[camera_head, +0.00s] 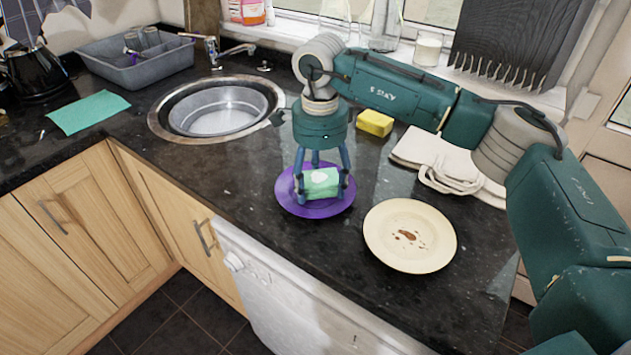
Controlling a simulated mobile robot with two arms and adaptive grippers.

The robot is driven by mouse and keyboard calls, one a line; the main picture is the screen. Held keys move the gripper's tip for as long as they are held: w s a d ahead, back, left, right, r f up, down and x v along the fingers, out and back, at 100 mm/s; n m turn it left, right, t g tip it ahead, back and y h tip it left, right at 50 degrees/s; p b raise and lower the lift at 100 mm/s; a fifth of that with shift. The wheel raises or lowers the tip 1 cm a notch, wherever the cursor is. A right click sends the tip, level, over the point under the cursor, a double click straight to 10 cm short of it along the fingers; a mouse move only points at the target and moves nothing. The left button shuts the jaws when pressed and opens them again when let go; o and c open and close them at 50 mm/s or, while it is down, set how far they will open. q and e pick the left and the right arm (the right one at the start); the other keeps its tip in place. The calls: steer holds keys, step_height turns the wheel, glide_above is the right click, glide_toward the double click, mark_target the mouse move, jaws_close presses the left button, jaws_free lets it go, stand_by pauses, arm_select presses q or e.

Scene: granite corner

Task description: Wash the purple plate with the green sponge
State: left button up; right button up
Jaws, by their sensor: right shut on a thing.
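The purple plate (289,201) lies flat on the dark granite counter, right of the sink and near the front edge. The green sponge (322,181) has a white patch on top and is over the middle of the plate. My right gripper (321,190) points down over the plate, its fingers shut around the sponge. The sponge looks to be on the plate, but its contact underneath is hidden. My left gripper is not in view.
A cream plate (400,250) with brown stains lies just right. A yellow sponge (375,123) and folded cloth (440,160) lie behind. A round sink (215,110) with a faucet (232,52), a grey rack (140,70) and a green cloth (88,112) are left.

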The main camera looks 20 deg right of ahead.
steer(key=shift+w+a, duration=0.4)
steer(key=shift+a, duration=0.35)
steer(key=shift+s+d+r, duration=0.1)
steer(key=shift+s+d, duration=0.3)
steer(key=shift+d, duration=0.4)
steer(key=shift+r+p, duration=1.85)
steer(key=shift+r, duration=1.2)
steer(key=shift+r+p, duration=0.95)
steer(key=shift+r, duration=0.55)
